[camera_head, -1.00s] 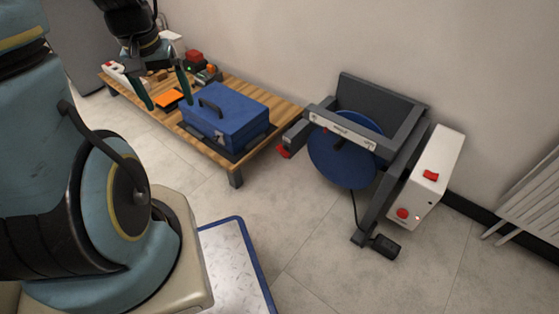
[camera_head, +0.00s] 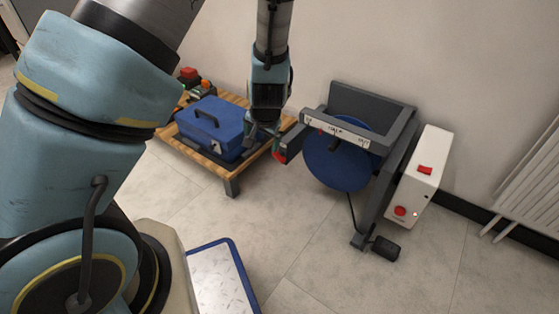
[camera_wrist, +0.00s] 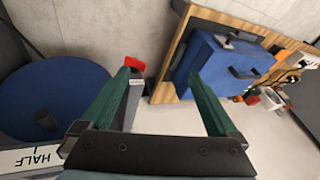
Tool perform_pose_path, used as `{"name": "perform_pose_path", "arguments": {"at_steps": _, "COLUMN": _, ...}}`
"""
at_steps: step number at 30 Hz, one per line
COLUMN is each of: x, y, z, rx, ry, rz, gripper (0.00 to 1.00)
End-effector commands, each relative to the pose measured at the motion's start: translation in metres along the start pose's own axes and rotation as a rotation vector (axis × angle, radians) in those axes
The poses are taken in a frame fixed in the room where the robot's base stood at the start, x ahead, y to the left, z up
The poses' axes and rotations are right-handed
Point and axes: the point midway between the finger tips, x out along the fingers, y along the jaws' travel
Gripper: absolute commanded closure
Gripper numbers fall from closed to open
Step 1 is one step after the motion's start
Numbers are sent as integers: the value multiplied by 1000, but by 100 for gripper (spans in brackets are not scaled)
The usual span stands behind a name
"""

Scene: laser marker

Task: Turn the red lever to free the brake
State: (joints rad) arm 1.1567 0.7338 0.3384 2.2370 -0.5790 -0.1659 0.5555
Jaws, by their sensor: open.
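The red lever (camera_head: 280,156) shows as a small red end at the left side of the grey machine frame (camera_head: 376,93). In the wrist view the red lever (camera_wrist: 134,63) is just beyond the tip of the left finger; I cannot tell whether they touch. My gripper (camera_head: 264,138) hangs beside the lever, at the left of the machine. In the wrist view my gripper (camera_wrist: 162,75) has its green fingers spread wide, with nothing between them. A blue disc (camera_head: 342,165) sits inside the frame, below a white label strip (camera_head: 337,131).
A blue toolbox (camera_head: 208,128) stands on a low wooden table (camera_head: 229,170) close to my gripper's left. A white box (camera_head: 418,178) with red buttons stands right of the machine. A radiator (camera_head: 530,190) is at the far right.

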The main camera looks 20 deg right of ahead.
Motion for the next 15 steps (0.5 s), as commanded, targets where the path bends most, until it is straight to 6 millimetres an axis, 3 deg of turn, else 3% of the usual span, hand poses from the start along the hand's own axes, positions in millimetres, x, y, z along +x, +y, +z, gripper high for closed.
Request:
{"name": "perform_pose_path", "arguments": {"at_steps": 1, "x": 13, "y": 21, "z": -4, "rx": 68, "ry": 23, "rz": -26, "gripper": 5}}
{"name": "perform_pose_path", "arguments": {"at_steps": 6, "x": 30, "y": 56, "z": -19, "rx": 209, "ry": 95, "rz": -100, "gripper": 5}}
{"name": "perform_pose_path", "arguments": {"at_steps": 10, "x": 34, "y": 67, "z": -24, "rx": 254, "ry": 121, "rz": -126, "gripper": 5}}
{"name": "perform_pose_path", "arguments": {"at_steps": 15, "x": 50, "y": 67, "z": -26, "rx": 259, "ry": 126, "rz": -132, "gripper": 5}}
